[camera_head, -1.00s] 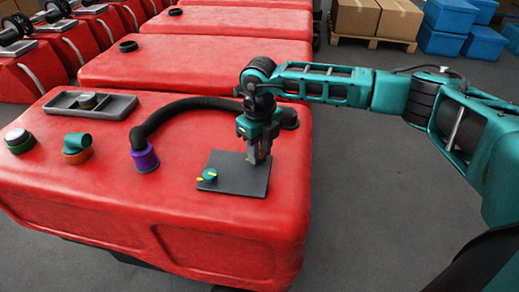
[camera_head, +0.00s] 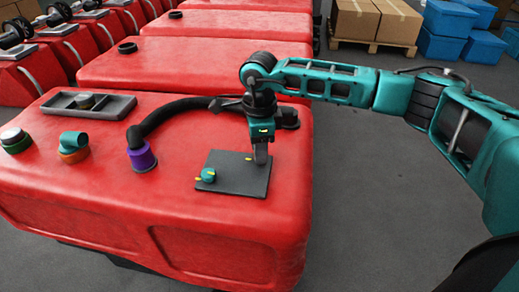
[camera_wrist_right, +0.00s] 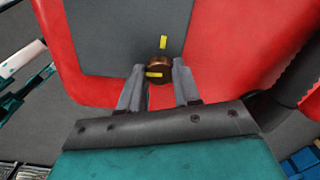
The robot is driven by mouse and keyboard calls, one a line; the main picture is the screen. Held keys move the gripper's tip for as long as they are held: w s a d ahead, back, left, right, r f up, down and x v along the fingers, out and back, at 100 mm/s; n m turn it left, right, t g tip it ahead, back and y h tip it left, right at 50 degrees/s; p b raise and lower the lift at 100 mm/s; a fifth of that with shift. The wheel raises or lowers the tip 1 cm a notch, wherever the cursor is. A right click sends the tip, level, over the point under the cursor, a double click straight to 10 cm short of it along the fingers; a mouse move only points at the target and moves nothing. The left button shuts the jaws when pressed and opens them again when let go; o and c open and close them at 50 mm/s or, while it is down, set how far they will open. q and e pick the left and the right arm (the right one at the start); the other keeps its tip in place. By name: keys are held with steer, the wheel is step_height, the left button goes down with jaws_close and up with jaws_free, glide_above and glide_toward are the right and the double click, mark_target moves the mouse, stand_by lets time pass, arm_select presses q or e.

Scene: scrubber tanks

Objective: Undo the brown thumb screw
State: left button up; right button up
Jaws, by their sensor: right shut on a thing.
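The brown thumb screw (camera_wrist_right: 159,66) sits between the two fingertips of my right gripper (camera_wrist_right: 160,75) in the right wrist view. It has a yellow mark on it, and a separate yellow mark (camera_wrist_right: 163,42) lies on the grey plate (camera_wrist_right: 115,30). In the head view my right gripper (camera_head: 261,158) points down at the right part of the grey plate (camera_head: 232,187) and hides the brown screw. The right gripper is shut on the screw. Whether the screw is loose cannot be told. My left gripper is not in view.
A teal thumb screw (camera_head: 208,175) with yellow marks is on the plate's left part. A black hose (camera_head: 175,112) with a purple collar (camera_head: 142,158) arches behind the plate on the red tank (camera_head: 110,210). A grey tray (camera_head: 90,104) lies at the back left.

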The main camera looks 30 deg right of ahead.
steer(key=n, duration=0.2)
steer(key=n+b, duration=0.1)
steer(key=shift+s+f+n, duration=0.1)
steer(key=shift+f+n, duration=0.1)
steer(key=shift+n, duration=0.2)
steer(key=n+b, duration=0.1)
steer(key=n, duration=0.2)
steer(key=shift+n, duration=0.3)
steer(key=n, duration=0.3)
steer(key=shift+f+n+b, duration=0.1)
steer(key=shift+n+b, duration=0.2)
steer(key=shift+b, duration=0.1)
steer(key=shift+s+n+b, duration=0.1)
steer(key=shift+n+b, duration=0.3)
steer(key=shift+n, duration=1.4)
steer(key=o, duration=1.1)
steer(key=shift+c, duration=0.2)
steer(key=shift+r, duration=0.2)
